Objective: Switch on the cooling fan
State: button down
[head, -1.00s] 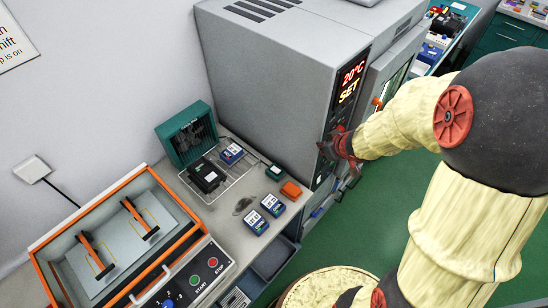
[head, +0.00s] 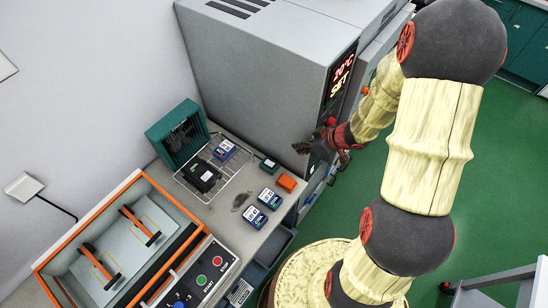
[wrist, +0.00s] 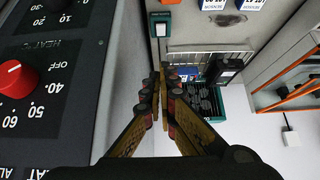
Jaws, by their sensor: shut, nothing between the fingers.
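The grey oven (head: 262,85) stands close to my gripper; its panel with a red knob (wrist: 15,78) fills the left of the wrist view. A wire rack (head: 216,172), a black device (head: 200,176), blue-labelled units (head: 269,198) and an orange block (head: 286,182) occupy the bench.

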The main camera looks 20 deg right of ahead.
jog(key=shift+w+f, duration=0.15)
jog(key=b, duration=0.6)
send_over(268, 161)
jog(key=s+d, duration=0.2)
jog(key=f, duration=1.5)
jog(key=shift+s+a+f, duration=0.15)
jog(key=shift+s+f, duration=0.05)
jog(key=shift+f, duration=0.15)
notch_tip(268, 161, down, 2)
jog(key=shift+f, duration=0.2)
jog(key=shift+s+f, duration=0.1)
jog(key=shift+f, duration=0.6)
